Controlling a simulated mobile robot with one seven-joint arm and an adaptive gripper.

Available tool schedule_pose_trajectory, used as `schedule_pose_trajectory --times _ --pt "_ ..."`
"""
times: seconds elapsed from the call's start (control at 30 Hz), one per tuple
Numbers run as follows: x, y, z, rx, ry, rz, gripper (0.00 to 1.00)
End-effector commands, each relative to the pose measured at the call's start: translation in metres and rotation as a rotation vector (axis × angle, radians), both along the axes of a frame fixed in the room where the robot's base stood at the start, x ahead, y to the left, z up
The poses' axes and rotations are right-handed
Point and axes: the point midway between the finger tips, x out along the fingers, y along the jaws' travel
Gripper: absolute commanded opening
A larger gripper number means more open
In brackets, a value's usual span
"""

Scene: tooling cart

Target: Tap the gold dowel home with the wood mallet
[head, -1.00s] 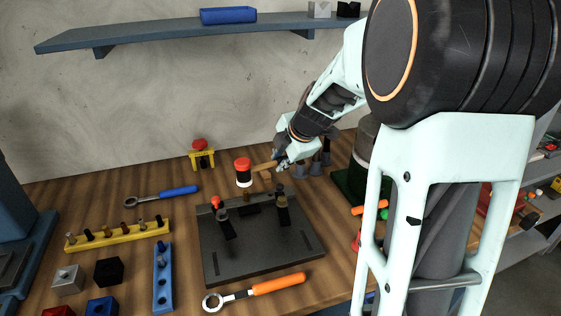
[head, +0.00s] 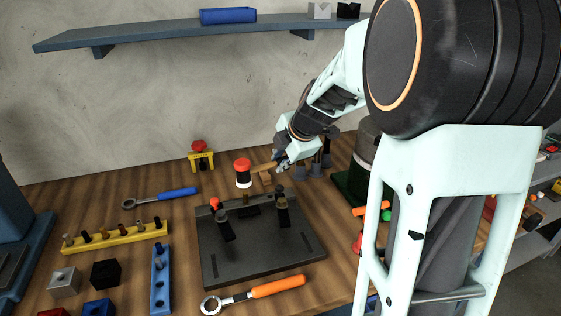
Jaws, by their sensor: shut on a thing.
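My gripper (head: 281,160) is shut on the wood handle (head: 264,167) of a mallet. The mallet's head (head: 243,172), with a red top and a white lower face, points left and hangs above the back edge of a dark fixture plate (head: 270,258). A small gold-brown dowel (head: 246,199) shows below the head, at the black block (head: 249,210) on the plate's back edge. The head and the dowel look apart. How deep the dowel sits cannot be told.
Two dark clamps (head: 225,228) (head: 283,212) stand on the plate, the left one red-tipped. An orange-handled wrench (head: 277,286) lies in front. A yellow rack (head: 115,236) of pegs and a blue holed bar (head: 161,285) lie left. A red-and-yellow piece (head: 200,158) stands behind.

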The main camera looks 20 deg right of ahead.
Motion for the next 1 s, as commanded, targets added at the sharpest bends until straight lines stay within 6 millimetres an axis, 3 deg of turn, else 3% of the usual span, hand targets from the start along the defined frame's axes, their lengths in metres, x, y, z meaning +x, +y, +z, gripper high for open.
schedule_pose_trajectory --times 0.53,0.93,1.0 --pt "0.0 0.0 -0.001 0.0 -0.002 -0.001 0.0" --pt "0.0 0.0 -0.041 -0.001 -0.003 -0.001 0.0" --pt "0.0 0.0 -0.031 -0.001 -0.003 -0.001 0.0"
